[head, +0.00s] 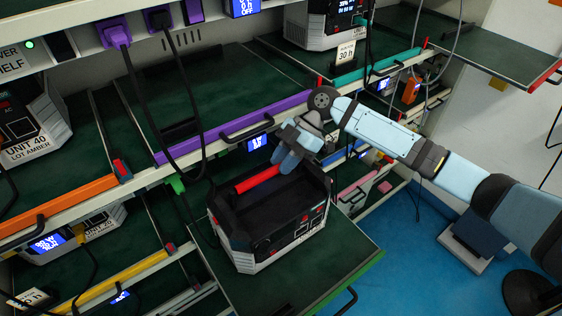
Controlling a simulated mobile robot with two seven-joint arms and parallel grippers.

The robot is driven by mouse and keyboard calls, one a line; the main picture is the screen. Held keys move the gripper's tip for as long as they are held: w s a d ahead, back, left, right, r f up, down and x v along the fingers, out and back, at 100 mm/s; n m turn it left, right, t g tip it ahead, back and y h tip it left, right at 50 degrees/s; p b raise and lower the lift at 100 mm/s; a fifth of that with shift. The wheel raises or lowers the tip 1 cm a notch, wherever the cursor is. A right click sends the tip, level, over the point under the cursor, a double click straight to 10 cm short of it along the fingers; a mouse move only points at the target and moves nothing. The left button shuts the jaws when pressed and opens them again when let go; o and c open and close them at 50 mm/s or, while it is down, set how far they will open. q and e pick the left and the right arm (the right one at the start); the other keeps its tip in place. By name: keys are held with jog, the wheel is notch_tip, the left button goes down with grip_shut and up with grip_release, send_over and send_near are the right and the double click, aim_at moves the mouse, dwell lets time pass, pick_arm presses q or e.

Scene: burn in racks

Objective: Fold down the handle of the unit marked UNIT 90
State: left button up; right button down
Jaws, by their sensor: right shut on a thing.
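A black and white unit (262,240) stands on a pulled-out green tray (345,255) in the lower middle. Its label is too small and tilted to read, so I cannot confirm it says UNIT 90. Its red handle (257,180) lies across the upper back part of the unit; how far it is raised I cannot tell. My right gripper (288,163) comes from the upper right and is shut on the right part of the red handle, hiding that end. My left gripper is out of view.
UNIT 40 (35,132) sits on the left shelf, and another unit (325,22) stands at the top. A purple shelf edge (235,127) runs behind my right gripper. Black cables (135,95) hang left of the unit.

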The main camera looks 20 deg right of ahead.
jog(key=t+b, duration=0.1)
jog(key=s+n+b, duration=0.1)
jog(key=shift+s+d+f+t+y+b, duration=0.25)
jog(key=shift+f+t+y+b, duration=0.1)
jog(key=shift+f+t+y, duration=0.05)
jog(key=shift+s+d+f+n+t+b, duration=0.15)
jog(key=shift+s+n+t+b, duration=0.35)
jog(key=shift+b, duration=0.65)
jog(key=shift+s+d+t+y+b, duration=0.1)
jog(key=shift+s+t+y+b, duration=0.15)
jog(key=shift+t+y+b, duration=0.25)
jog(key=c, duration=1)
grip_release()
jog(key=shift+o, duration=0.2)
jog(key=b+v, duration=0.2)
jog(key=v, duration=1.1)
jog(key=shift+d+r+b, duration=0.2)
jog(key=shift+r+b, duration=0.1)
jog(key=shift+r, duration=0.1)
